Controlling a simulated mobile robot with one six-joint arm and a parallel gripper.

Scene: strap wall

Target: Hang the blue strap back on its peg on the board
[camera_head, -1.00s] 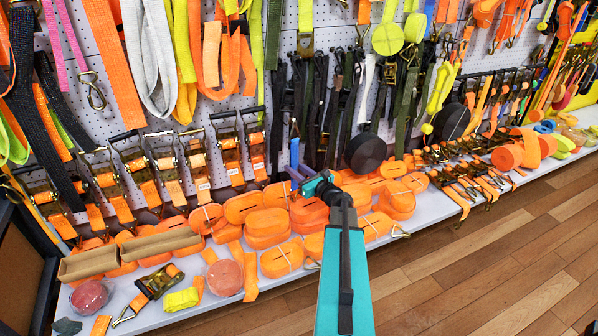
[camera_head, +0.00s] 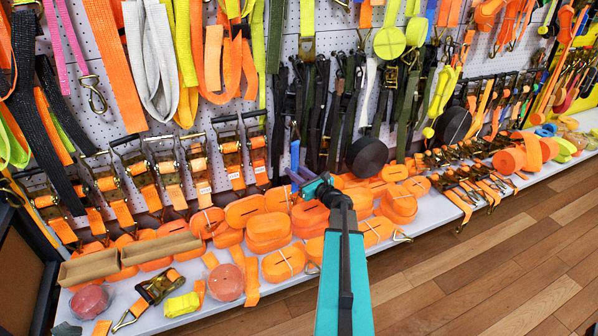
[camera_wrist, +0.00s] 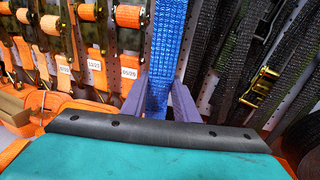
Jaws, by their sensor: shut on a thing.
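The blue strap (camera_wrist: 168,50) hangs upright between the two fingers of my gripper (camera_wrist: 167,95) in the wrist view. The fingers are shut on it near its lower visible part; its top runs out of the picture. In the head view my gripper (camera_head: 306,185) is at the middle, in front of the board (camera_head: 290,90), and the blue strap (camera_head: 295,152) shows as a short piece just above the fingers. A metal hook-like end shows above the strap. I cannot tell which peg is the strap's own.
Black and dark green straps (camera_head: 318,110) hang close to the right of the blue strap. Ratchet buckles (camera_head: 228,150) hang to the left. The wooden floor (camera_head: 470,275) at right is clear.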

